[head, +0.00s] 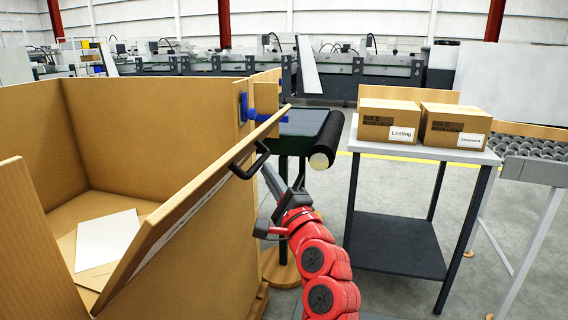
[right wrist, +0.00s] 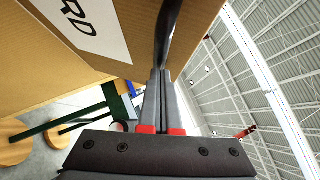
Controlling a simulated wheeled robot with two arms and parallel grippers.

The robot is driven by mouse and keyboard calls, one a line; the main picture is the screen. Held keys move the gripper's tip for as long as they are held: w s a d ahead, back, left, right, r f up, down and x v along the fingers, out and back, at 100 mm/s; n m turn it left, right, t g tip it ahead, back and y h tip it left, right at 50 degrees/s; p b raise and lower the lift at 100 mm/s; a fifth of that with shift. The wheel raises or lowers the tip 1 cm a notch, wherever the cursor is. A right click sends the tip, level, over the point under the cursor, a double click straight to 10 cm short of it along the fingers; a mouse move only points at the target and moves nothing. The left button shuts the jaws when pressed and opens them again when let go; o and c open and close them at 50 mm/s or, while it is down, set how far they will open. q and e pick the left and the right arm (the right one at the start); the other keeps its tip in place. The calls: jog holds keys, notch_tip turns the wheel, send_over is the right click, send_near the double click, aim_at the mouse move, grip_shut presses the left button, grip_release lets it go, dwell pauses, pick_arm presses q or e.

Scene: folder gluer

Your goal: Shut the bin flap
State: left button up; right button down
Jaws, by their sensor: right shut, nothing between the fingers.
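The bin is a large open-topped cardboard box (head: 88,135) at the left of the head view. Its flap (head: 210,185) slants along the near right side, tilted, with the bin's opening showing behind it. A black bar handle (head: 250,163) sits on the flap's outer face; it also shows in the right wrist view (right wrist: 168,35). My right gripper (head: 268,174) is shut and empty beside the handle. In the right wrist view its fingertips (right wrist: 160,73) are at the handle's lower end; I cannot tell whether they touch. My left gripper is out of view.
A blue latch (head: 266,118) is at the bin's far right corner. White sheets (head: 107,240) lie inside the bin. A green stand with a black roller (head: 327,140) is behind my arm. A grey table (head: 420,152) with two cartons stands right, next to a roller conveyor (head: 535,148).

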jog(key=a+r+n+g+p, duration=0.1)
jog(key=a+r+p, duration=0.1)
jog(key=p, duration=0.2)
jog(key=w+a+r+n+g+p, duration=0.1)
jog(key=a+r+p, duration=0.1)
jog(key=r+p, duration=0.1)
jog(key=w+a+r+n+g+p, duration=0.1)
jog(key=a+r+p, duration=0.2)
jog(key=p, duration=0.2)
jog(key=shift+w+a+r+n, duration=0.1)
jog(key=shift+r+n, duration=0.15)
jog(key=shift+n, duration=0.15)
jog(key=w+a+r+n+g+h+p, duration=0.1)
jog(key=w+a+r+n+g+p, duration=0.1)
jog(key=a+p, duration=0.5)
jog(key=shift+w+a+p, duration=0.2)
jog(key=shift+p, duration=0.65)
